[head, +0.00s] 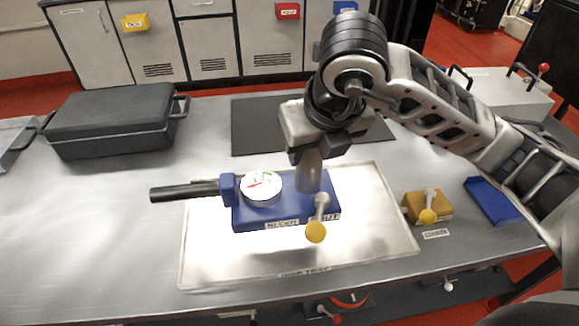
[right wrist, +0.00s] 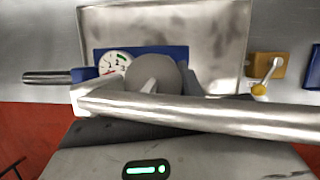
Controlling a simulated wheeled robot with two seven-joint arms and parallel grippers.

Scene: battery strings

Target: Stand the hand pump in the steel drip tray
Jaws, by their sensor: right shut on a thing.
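The hand pump (head: 285,212) has a blue body, a round white gauge, a dark handle to the left, a grey post and a yellow-knobbed lever. It is upright over the steel drip tray (head: 385,225), inside the tray's outline. I cannot tell whether its base touches the tray floor. My right gripper (head: 310,158) is shut on the pump's grey post from above. The right wrist view shows the pump's gauge (right wrist: 115,63) and the tray (right wrist: 220,35), with a pale bar across the pump's lower part. My left gripper is not in view.
A black case (head: 113,118) stands at the back left. A dark mat (head: 258,125) lies behind the tray. A yellow block with a lever (head: 428,205) and a blue tray (head: 492,200) are to the right.

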